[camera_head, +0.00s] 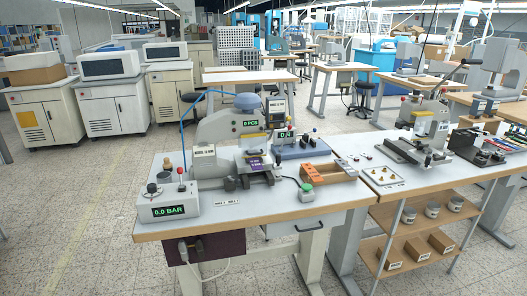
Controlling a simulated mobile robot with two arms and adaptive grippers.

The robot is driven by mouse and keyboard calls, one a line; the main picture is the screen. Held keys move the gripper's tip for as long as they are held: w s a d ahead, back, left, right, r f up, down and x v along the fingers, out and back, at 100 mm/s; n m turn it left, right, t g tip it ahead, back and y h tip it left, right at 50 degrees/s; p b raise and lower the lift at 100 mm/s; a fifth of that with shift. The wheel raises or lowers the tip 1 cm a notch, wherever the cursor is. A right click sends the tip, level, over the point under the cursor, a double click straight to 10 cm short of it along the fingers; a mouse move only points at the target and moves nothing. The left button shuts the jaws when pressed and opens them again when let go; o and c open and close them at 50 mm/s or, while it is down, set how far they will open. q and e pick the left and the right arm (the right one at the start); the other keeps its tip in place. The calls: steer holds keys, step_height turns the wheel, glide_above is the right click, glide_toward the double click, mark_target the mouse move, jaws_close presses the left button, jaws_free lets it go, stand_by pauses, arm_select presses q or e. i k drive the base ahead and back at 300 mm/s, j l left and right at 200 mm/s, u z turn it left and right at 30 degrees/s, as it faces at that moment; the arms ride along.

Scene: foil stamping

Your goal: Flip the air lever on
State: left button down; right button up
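On the near left of the table stands a grey air unit (185,202) whose green display (168,211) reads 0.0 BAR. A thin upright lever with a red knob (180,171) rises from its top. A black round knob (152,188) and a dark gauge-like part sit beside it. No readable label shows which of these is the air lever. A blue hose (183,125) runs up from the unit to the grey stamping press (232,128) behind it. Neither of my grippers is in view.
The stamping press, a wooden tray (328,179) and a small green-topped block (306,192) stand right of the air unit. A second table (410,183) with a manual press (424,135) adjoins on the right. The floor (70,215) at left is clear.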

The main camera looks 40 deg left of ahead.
mark_target(180, 170)
steer(key=u, duration=1.75)
steer(key=i+l+u, duration=0.15)
steer(key=l, duration=0.25)
steer(key=i+l+u, duration=0.1)
steer(key=l, duration=0.35)
steer(key=i+l+u, duration=0.15)
steer(key=l, duration=0.3)
steer(key=l+u, duration=0.1)
steer(key=l, duration=0.35)
